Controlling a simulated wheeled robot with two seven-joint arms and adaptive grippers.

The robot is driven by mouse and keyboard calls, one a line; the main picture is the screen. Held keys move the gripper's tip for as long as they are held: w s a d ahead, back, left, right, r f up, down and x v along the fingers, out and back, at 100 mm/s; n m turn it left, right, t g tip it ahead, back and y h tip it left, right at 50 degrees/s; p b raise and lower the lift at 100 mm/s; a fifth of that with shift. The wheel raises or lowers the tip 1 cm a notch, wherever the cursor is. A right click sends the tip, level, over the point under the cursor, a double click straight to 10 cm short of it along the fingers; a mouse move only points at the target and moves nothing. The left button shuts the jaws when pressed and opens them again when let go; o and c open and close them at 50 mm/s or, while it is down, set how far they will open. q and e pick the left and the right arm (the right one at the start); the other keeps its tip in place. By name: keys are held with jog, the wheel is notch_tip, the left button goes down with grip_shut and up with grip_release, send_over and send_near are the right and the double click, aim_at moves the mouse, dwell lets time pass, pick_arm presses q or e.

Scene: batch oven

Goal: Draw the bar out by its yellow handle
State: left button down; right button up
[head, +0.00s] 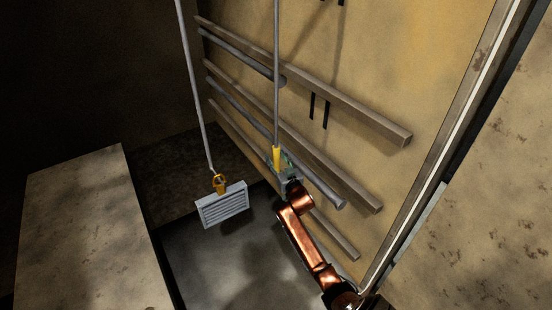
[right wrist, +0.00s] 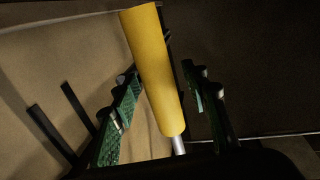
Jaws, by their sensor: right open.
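The bar (head: 276,70) is a thin grey rod that runs down from the top of the head view, with a yellow handle (head: 276,158) at its lower end. My right gripper (head: 286,168) is at that handle in the head view. In the right wrist view the yellow handle (right wrist: 153,75) stands tilted between the two green-padded fingers of the gripper (right wrist: 168,108). The fingers are open, with gaps visible on both sides of the handle. A short grey metal piece shows at the handle's lower end. My left gripper is not in view.
Several rails (head: 345,118) run along the tan wall to the right. A pale box-like surface (head: 80,230) stands at left. The grey floor (head: 225,265) below is clear.

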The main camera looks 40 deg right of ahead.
jog(key=shift+c, duration=0.7)
grip_shut()
